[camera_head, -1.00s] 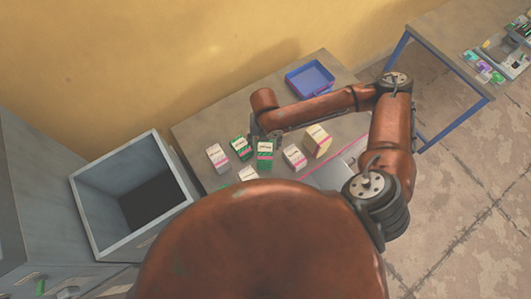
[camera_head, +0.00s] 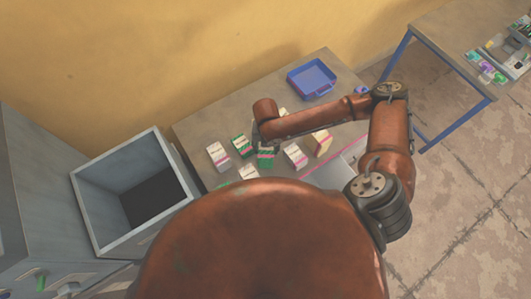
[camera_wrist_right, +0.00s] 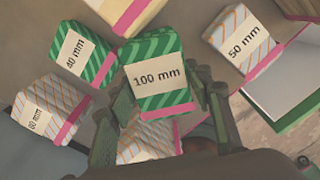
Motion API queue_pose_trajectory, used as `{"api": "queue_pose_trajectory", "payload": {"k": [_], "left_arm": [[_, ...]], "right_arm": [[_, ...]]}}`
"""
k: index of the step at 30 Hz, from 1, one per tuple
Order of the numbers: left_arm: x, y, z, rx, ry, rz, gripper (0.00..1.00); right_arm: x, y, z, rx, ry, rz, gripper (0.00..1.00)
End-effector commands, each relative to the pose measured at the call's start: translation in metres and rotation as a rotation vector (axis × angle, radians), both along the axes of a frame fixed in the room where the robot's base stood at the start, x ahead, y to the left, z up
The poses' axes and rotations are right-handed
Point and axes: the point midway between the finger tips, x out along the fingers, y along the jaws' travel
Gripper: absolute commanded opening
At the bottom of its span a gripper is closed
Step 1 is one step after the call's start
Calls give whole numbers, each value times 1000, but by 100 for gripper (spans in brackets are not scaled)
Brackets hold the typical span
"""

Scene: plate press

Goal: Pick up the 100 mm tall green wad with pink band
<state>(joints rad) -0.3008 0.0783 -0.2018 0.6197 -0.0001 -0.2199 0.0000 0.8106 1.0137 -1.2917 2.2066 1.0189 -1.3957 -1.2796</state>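The green striped wad labelled 100 mm, with a pink band (camera_wrist_right: 160,80), stands in the middle of the right wrist view. In the head view the wad (camera_head: 265,161) is on the table, partly hidden by my right arm. My right gripper (camera_wrist_right: 158,105) has its dark green fingers on either side of the wad and looks open. I cannot tell whether the fingers touch it. In the head view the right gripper is mostly hidden behind its own wrist. My left gripper is not in view.
A green 40 mm wad (camera_wrist_right: 84,54) stands close on the left, a striped white 50 mm wad (camera_wrist_right: 243,42) on the right. Other striped wads (camera_wrist_right: 50,108) crowd nearby. A blue tray (camera_head: 312,79) lies at the table's back. A grey open bin (camera_head: 135,190) stands left of the table.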

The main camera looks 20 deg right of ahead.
Motion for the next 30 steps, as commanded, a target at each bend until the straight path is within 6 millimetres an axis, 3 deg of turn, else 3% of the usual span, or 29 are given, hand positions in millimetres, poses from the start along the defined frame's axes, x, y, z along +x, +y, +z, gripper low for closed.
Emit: {"api": "queue_pose_trajectory", "payload": {"k": [11,22,30], "left_arm": [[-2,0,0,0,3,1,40],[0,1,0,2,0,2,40],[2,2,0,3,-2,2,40]], "right_arm": [[0,0,0,0,0,0,19],[1,0,5,1,-2,1,19],[-4,0,38,1,-2,1,19]]}}
